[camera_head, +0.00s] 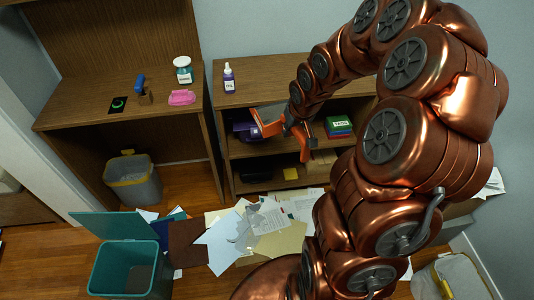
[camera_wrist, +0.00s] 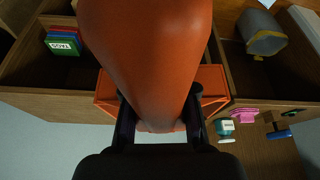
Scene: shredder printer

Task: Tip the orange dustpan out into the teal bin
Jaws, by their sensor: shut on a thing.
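The orange dustpan (camera_head: 265,124) is up by the front of the low shelf unit. Its handle fills the middle of the wrist view (camera_wrist: 145,60), with orange pan edges showing on both sides. My gripper (camera_wrist: 155,125) is shut on the handle; in the head view it (camera_head: 290,128) is partly hidden by my arm. What lies in the pan cannot be made out. The teal bin (camera_head: 108,282) stands on the floor at lower left, its lid (camera_head: 115,226) swung open to the back. The dustpan is well apart from the bin, up and to its right.
Papers and folders (camera_head: 225,242) cover the floor right of the bin. A grey bin with a yellow band (camera_head: 133,188) stands under the desk (camera_head: 70,117). The shelf unit (camera_head: 262,148) holds several boxes. A purple-labelled bottle (camera_head: 229,82) stands on its top.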

